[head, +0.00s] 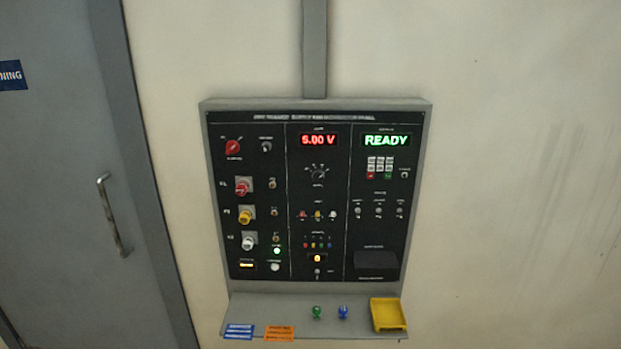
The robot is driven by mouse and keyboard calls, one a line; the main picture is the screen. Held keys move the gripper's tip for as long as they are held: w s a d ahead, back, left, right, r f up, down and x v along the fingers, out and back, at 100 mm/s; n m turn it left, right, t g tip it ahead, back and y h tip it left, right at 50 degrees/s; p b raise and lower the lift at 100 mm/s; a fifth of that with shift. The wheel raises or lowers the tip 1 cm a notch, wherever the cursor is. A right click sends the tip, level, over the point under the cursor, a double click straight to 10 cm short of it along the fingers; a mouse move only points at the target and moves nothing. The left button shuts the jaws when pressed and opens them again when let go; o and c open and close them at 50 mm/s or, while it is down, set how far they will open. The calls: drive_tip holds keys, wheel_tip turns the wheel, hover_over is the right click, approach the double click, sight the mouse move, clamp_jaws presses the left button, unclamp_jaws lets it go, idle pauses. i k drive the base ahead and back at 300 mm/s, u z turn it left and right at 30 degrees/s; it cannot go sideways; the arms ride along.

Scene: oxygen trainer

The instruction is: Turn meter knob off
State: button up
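A grey wall panel with a black face (335,225) hangs in the middle of the head view. Its middle column holds a red display (319,140) that reads "5.00 V". Below the display is a dark round knob (318,174) with small marks around it, which looks like the meter knob. Its lettering and exact pointer position are too small to read. My gripper is not in view, and nothing touches the panel.
A red rotary switch (233,147) and red, yellow and white knobs (245,215) line the left column. A green display (387,141) reads "READY". The shelf (262,306) below holds a yellow tray (388,300) and green and blue pieces (343,312). A grey door (75,150) stands left.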

sight(317, 176)
drive_tip(key=u, duration=0.05)
drive_tip(key=i, duration=1)
drive_tip(key=z, duration=0.05)
